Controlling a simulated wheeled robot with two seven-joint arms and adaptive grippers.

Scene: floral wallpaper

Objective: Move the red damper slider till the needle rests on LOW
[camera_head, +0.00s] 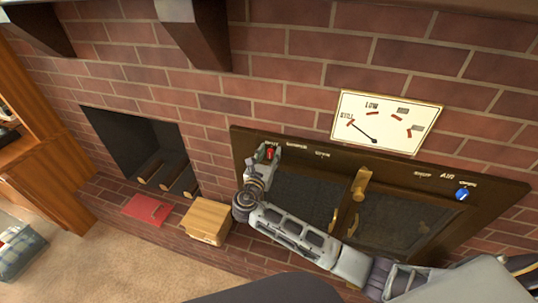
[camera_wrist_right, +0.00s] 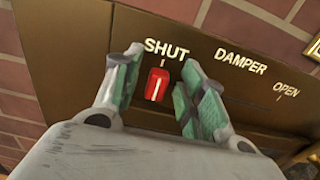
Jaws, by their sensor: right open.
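The red damper slider (camera_wrist_right: 157,84) sits under the SHUT mark at the left end of the DAMPER scale in the right wrist view; OPEN is at the right end. My right gripper (camera_wrist_right: 162,76) is open, with green-padded fingers on either side of the slider and visible gaps to it. In the head view the right gripper (camera_head: 266,155) is at the upper left of the dark stove panel, partly covering the red slider (camera_head: 270,152). The white dial (camera_head: 395,140) hangs above the panel. Its needle (camera_head: 362,132) points left to STILL; LOW is at the top. My left gripper is not in view.
A blue AIR knob (camera_head: 462,194) is on the panel's right. A brass latch (camera_head: 360,184) stands out mid-panel behind my right arm. A wooden box (camera_head: 207,220) and a red mat (camera_head: 147,209) lie below left, by an open hearth (camera_head: 125,140) with logs.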

